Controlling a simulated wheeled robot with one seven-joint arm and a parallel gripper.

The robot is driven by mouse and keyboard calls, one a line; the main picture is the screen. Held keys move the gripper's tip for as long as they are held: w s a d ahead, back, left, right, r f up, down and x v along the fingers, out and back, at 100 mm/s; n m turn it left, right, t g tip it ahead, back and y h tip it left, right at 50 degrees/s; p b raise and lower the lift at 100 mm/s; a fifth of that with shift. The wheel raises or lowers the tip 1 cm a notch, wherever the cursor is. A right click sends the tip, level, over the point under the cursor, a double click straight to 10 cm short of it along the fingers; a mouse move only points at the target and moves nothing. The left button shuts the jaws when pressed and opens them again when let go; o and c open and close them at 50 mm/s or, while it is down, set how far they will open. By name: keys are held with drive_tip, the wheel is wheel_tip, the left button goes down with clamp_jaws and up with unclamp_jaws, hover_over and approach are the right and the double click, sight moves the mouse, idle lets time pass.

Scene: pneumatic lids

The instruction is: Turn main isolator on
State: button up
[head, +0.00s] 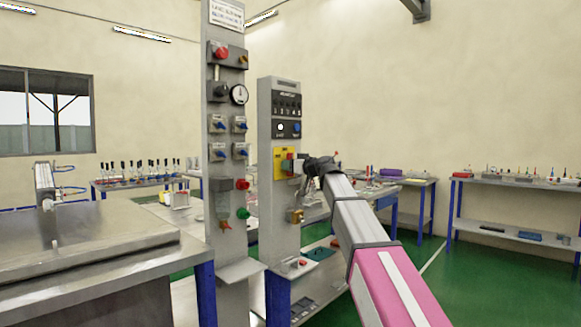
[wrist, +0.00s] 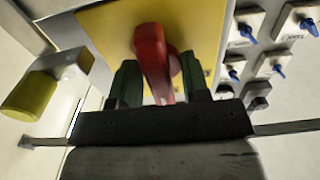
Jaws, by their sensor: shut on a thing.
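The main isolator is a red rotary handle (wrist: 152,58) on a yellow plate (wrist: 105,25). In the head view the yellow plate (head: 278,163) sits midway up the right grey panel, and my gripper (head: 297,167) reaches it from the right, covering part of the handle. In the wrist view my gripper (wrist: 160,85) has one dark green finger on each side of the red handle, shut on it. The handle runs roughly up and down in that picture. Its lower end is hidden behind the gripper body, and the on and off markings cannot be read.
Below the isolator is a brass-yellow knob (head: 295,215), close to my gripper in the wrist view too (wrist: 30,95). A steel bench (head: 90,250) stands at left; green floor lies open at right.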

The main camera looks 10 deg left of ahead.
drive_tip(key=o, duration=0.5)
drive_tip(key=v, duration=1.1)
drive_tip(key=shift+a, duration=0.1)
drive_tip(key=s+d+f+m+g+h, duration=0.1)
drive_tip(key=s+d+f+m+h, duration=0.15)
drive_tip(key=f, duration=0.95)
drive_tip(key=s+d+f+m+g+h, duration=0.1)
drive_tip(key=d+f+g+h, duration=0.15)
drive_tip(key=f, duration=0.95)
drive_tip(key=s+d+f+m+g+h, duration=0.1)
drive_tip(key=d+f+m+h, duration=0.15)
drive_tip(key=f, duration=0.95)
drive_tip(key=s+d+f+m+g+h, duration=0.1)
drive_tip(key=s+d+f+g+h, duration=0.1)
drive_tip(key=s+d+f, duration=0.2)
drive_tip(key=s+d+f+m+g+h, duration=0.1)
drive_tip(key=s+d+f, duration=0.4)
drive_tip(key=s+f, duration=0.5)
drive_tip(key=s+d+f+m+g+h, duration=0.2)
drive_tip(key=s+d+f, duration=0.3)
drive_tip(key=f, duration=0.9)
drive_tip(key=shift+s+f+g+h, duration=0.1)
drive_tip(key=shift+s+g+h, duration=0.7)
drive_tip(key=shift+s, duration=0.3)
